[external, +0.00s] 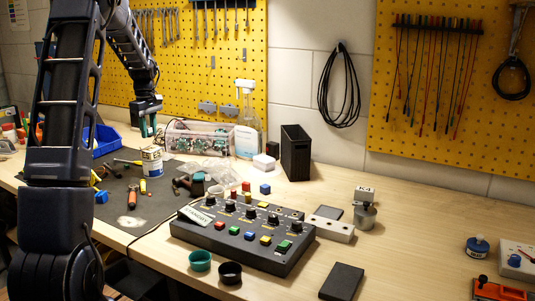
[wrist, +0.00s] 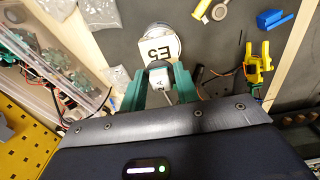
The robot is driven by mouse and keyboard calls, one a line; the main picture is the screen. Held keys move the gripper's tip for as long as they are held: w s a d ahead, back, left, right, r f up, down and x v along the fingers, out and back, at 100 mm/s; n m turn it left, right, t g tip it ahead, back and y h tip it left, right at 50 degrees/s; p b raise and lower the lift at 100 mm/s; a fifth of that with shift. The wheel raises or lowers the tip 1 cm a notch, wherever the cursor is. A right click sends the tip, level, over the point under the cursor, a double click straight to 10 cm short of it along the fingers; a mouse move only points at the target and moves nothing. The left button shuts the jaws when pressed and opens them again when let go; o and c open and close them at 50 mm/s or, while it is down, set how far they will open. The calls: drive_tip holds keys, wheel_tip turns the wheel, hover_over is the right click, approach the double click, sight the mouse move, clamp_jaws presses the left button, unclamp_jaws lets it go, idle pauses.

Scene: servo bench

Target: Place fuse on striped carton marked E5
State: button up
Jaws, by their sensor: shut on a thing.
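My gripper (wrist: 160,90) is shut on a small pale grey block, likely the fuse (wrist: 159,74), between its green fingers. A letter shows on the block. A white square face marked E5 (wrist: 172,51), likely the carton's top, is just beyond the fuse in the wrist view, which overlaps its near edge. I cannot tell whether they touch. In the external view, my gripper (external: 147,125) hangs above a pale round can (external: 152,165) on the dark mat, with something white on top. Stripes cannot be made out.
A clear bin of green boards (external: 200,137) stands right of my gripper by the pegboard. A blue bin (external: 103,141) is to the left. A screwdriver (external: 143,186) lies in front of the can. A control box (external: 245,232) fills the front middle. The bench's right middle is mostly clear.

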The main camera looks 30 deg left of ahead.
sight(149, 134)
drive_tip(key=shift+f, duration=2.1)
drive_tip(key=shift+f, duration=0.15)
drive_tip(key=o, duration=0.9)
drive_tip(key=shift+o, duration=0.2)
